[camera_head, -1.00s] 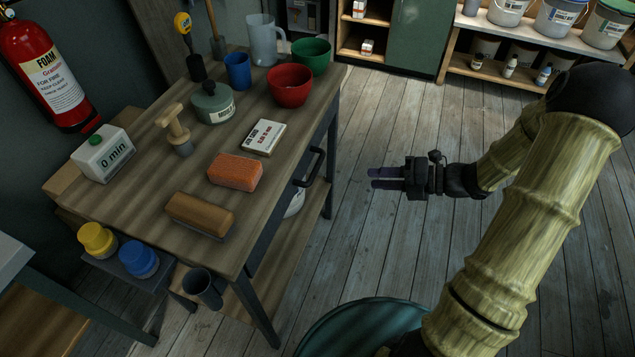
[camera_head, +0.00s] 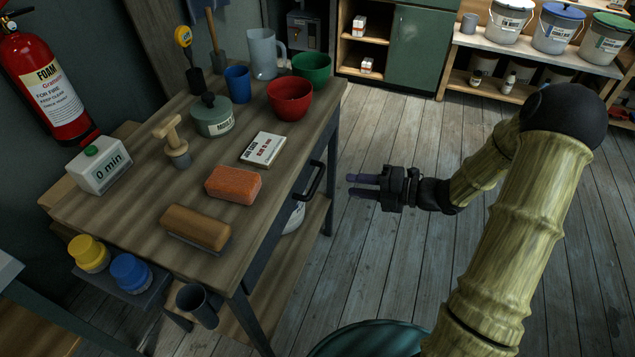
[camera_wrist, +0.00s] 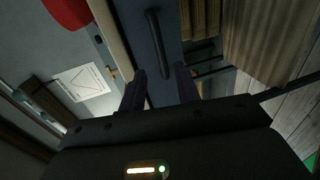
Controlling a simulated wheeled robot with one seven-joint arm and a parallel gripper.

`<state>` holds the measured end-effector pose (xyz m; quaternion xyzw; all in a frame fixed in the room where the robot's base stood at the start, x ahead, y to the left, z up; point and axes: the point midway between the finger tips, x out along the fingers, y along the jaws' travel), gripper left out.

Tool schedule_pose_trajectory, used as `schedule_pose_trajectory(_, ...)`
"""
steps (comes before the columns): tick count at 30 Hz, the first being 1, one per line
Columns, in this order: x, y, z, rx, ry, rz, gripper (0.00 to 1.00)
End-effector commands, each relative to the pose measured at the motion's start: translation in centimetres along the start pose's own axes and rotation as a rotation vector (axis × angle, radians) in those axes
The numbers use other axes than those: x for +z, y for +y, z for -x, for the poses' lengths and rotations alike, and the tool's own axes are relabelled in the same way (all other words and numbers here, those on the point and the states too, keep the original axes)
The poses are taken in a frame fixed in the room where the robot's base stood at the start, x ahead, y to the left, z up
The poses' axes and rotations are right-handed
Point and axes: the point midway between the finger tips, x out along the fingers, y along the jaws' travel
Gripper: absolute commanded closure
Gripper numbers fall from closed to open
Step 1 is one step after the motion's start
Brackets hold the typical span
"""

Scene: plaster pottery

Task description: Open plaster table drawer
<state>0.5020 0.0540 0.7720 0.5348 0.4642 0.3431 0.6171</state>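The plaster table (camera_head: 130,205) has a dark drawer front (camera_head: 270,238) on its right side, with a black bar handle (camera_head: 313,181). The drawer looks closed, flush under the tabletop. My gripper (camera_head: 349,185) is to the right of the handle, a short gap away, pointing left at it. Its two fingers are apart with nothing between them. In the wrist view the handle (camera_wrist: 157,45) lies ahead of the open fingers (camera_wrist: 160,78), roughly in line with the gap between them, on the blue-grey drawer front (camera_wrist: 135,30).
The tabletop holds an orange sponge (camera_head: 233,184), a wooden block (camera_head: 195,228), a red bowl (camera_head: 289,98) and a green bowl (camera_head: 311,68). A dark cup (camera_head: 197,303) hangs near the table's front leg. The floor (camera_head: 385,125) around my gripper is clear.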

Motion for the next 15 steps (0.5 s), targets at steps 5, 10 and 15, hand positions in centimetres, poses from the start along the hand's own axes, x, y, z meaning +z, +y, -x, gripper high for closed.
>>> schedule_pose_trajectory(5,-0.1,-0.2,-3.4,0.000,0.003,0.001,0.68)
schedule_pose_trajectory(10,-0.1,-0.2,-6.4,0.001,0.004,0.001,0.68)
schedule_pose_trajectory(15,-0.1,-0.2,-9.1,0.000,0.003,0.001,0.68)
